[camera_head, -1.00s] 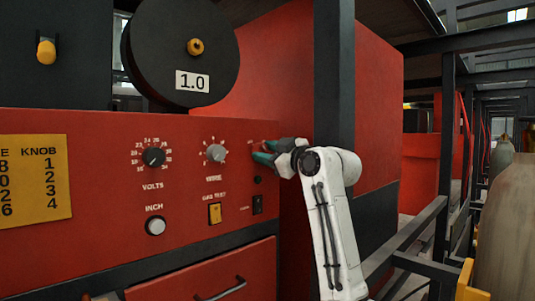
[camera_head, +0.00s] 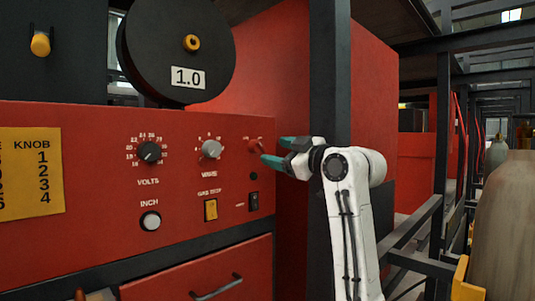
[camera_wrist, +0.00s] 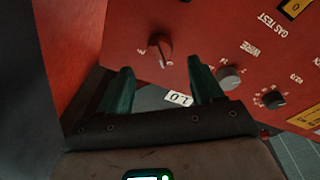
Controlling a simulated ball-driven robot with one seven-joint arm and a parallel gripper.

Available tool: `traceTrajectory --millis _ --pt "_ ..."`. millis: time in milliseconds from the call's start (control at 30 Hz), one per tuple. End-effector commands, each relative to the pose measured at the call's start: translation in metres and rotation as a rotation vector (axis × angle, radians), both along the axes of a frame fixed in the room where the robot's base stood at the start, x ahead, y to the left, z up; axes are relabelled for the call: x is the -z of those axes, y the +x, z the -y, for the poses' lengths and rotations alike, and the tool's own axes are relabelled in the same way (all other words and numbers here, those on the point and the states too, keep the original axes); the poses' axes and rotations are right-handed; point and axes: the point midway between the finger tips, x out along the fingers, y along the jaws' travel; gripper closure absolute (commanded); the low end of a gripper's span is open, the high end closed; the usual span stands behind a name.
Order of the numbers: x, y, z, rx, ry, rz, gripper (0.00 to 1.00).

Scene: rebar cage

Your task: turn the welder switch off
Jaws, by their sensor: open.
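The welder switch appears to be the small red rotary knob (camera_head: 255,146) at the upper right of the red welder panel (camera_head: 90,235). It also shows as a red knob (camera_wrist: 160,47) in the wrist view, with small marks to each side that I cannot read. My gripper (camera_head: 275,150) has teal fingers and is just to the right of the knob in the head view. In the wrist view my gripper (camera_wrist: 161,68) is open, with nothing between its fingers. The knob lies beyond the gap between the fingertips, apparently untouched.
The panel also has a volts dial (camera_head: 149,152), a grey wire knob (camera_head: 211,149), a white inch button (camera_head: 150,222), a yellow gas test switch (camera_head: 210,210) and a black rocker switch (camera_head: 254,202). A dark post (camera_head: 329,70) stands behind my arm.

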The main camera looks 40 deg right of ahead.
Motion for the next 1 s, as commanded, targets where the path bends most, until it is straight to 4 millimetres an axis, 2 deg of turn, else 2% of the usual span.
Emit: traceTrajectory --millis 133,333,1000 --pt "0.004 -0.027 0.001 0.002 -0.002 0.003 0.34" --pt "0.005 -0.045 0.001 -0.001 0.000 0.001 0.34" --pt "0.006 -0.048 0.001 -0.001 0.001 -0.002 0.34"
